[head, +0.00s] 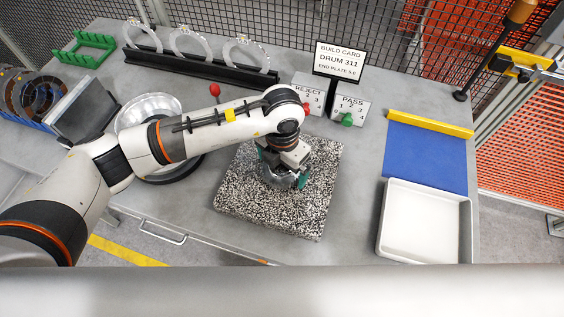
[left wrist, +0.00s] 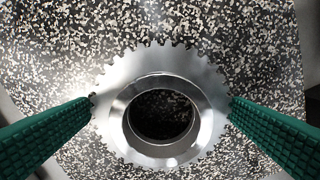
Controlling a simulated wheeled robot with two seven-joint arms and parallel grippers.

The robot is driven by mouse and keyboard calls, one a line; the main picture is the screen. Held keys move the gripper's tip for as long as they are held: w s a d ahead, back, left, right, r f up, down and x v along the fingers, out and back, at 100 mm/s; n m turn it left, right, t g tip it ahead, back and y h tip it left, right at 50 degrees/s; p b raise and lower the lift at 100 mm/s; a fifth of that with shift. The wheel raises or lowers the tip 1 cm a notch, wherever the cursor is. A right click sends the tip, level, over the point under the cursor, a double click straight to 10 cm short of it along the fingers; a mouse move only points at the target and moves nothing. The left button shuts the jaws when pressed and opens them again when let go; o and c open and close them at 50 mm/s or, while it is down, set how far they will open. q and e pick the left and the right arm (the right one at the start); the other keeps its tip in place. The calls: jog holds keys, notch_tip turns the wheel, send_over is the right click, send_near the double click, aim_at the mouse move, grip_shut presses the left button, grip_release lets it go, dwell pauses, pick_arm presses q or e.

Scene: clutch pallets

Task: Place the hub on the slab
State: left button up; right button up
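The hub (left wrist: 207,88) is a shiny silver toothed disc with a raised ring around a central hole. In the head view the hub (head: 277,182) is partly hidden under my left gripper (head: 283,170). The left wrist view shows the green fingers of my left gripper (left wrist: 161,101) at opposite sides of the toothed rim, touching it. The hub lies flat over the black-and-white speckled slab (head: 240,197), inside its edges. The slab (left wrist: 260,40) shows through the hole too. I cannot tell whether the hub touches the slab. My right gripper is not in view.
A black rack with clear rings (head: 190,68) stands at the back. REJECT (head: 309,92) and PASS (head: 349,105) boxes stand behind the slab. A blue mat (head: 425,155) and an empty white tray (head: 424,240) lie at right. A round silver drum (head: 150,107) is behind my left arm.

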pick_arm(q)
jog(key=shift+r, duration=0.1)
notch_tip(320, 180, up, 12)
jog(key=b, duration=0.3)
jog(key=shift+b, duration=0.4)
